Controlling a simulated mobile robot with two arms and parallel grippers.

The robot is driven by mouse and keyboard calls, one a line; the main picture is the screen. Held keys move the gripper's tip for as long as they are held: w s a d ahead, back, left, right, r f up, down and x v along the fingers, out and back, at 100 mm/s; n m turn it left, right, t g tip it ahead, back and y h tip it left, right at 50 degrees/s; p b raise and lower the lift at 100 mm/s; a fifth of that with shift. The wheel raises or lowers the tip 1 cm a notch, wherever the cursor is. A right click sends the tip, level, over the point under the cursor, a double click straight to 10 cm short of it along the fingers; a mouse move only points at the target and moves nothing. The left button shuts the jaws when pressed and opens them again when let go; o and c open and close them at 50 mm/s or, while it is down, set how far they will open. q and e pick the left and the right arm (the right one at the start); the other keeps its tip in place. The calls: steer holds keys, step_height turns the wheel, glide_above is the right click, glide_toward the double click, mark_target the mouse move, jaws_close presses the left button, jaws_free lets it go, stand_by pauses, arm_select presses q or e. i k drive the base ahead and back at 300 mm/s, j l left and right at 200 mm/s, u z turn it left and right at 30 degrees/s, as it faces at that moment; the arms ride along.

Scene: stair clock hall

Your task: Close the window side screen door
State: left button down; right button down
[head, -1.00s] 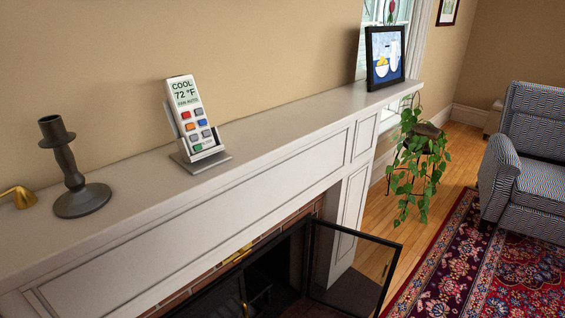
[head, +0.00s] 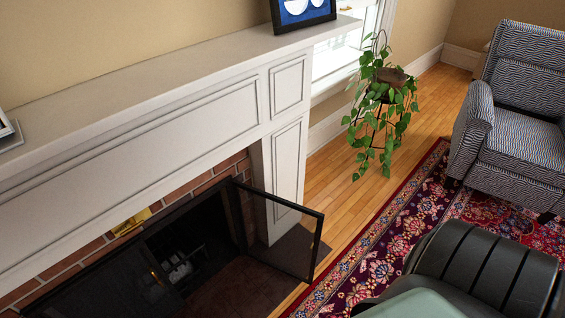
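The window side screen door (head: 281,235) is a black-framed panel on the right side of the fireplace, nearest the window. It stands swung open, out from the opening over the hearth toward the rug. The other screen door (head: 105,285) is at the lower left and appears to lie across the left part of the opening, with a small brass handle. The right part of the opening is uncovered, showing a dark firebox (head: 190,245) with a grate inside. Neither of my grippers shows; a dark, ribbed part of mine fills the lower right corner.
The white mantel (head: 150,90) juts out above the fireplace, with a framed picture (head: 303,10) on it. A hanging-leaved plant (head: 380,110) on a stand is beside the window (head: 335,60). A patterned armchair (head: 520,110) stands right. Rug (head: 350,275) and wood floor lie in front.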

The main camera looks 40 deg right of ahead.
mark_target(284, 235)
steer(key=l+u, duration=0.15)
steer(key=l, duration=0.3)
steer(key=l+u, duration=0.2)
steer(key=l, duration=0.2)
steer(key=l+u, duration=0.15)
steer(key=l, duration=0.3)
steer(key=k+l+u, duration=0.15)
steer(key=l, duration=0.25)
steer(key=k+l+u, duration=0.2)
steer(key=l, duration=0.25)
steer(key=l+u, duration=0.15)
steer(key=l, duration=0.25)
steer(key=k+l+u, duration=0.15)
steer(key=l, duration=0.2)
steer(key=k+l+u, duration=0.15)
steer(key=l, duration=0.25)
steer(key=l+u, duration=0.1)
steer(key=l, duration=0.4)
steer(key=k+l+u, duration=0.15)
steer(key=l, duration=0.4)
steer(key=l+u, duration=0.1)
steer(key=l, duration=0.4)
steer(key=k+l+u, duration=0.1)
steer(key=u, duration=0.2)
